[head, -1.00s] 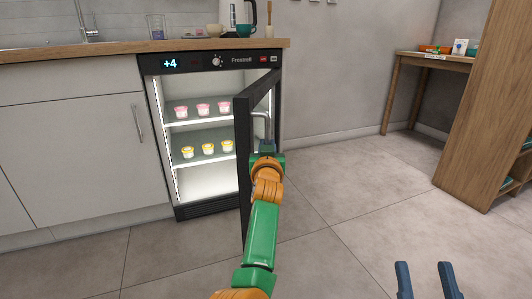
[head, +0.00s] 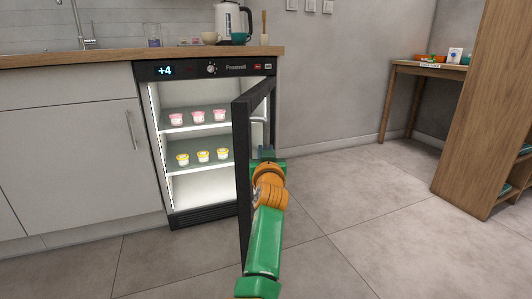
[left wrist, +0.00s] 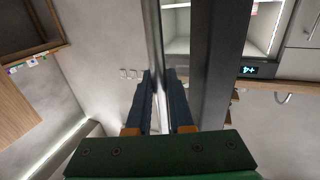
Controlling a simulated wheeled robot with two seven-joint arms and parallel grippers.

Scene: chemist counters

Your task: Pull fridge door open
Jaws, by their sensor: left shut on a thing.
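The fridge (head: 190,222) under the counter has a dark frame and a lit panel reading +4. Its dark-framed door (head: 242,180) stands open, hinged on the right and swung out toward me. The metal bar handle (head: 261,119) is on the door's right-hand face. My left gripper (head: 264,153) is at the handle's lower part, its fingers partly hidden by my own wrist. In the left wrist view, the blue fingers of the left gripper (left wrist: 163,85) are shut around the handle bar (left wrist: 154,35), beside the door frame (left wrist: 218,60). My right gripper is out of view.
Pink tubs (head: 198,116) and yellow-lidded tubs (head: 203,156) stand on the fridge shelves. A kettle (head: 229,20) and cups stand on the counter (head: 100,57). White cabinets (head: 70,150) adjoin the fridge on the left. The tiled floor (head: 350,230) is clear to the right, before a wooden shelf (head: 465,110).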

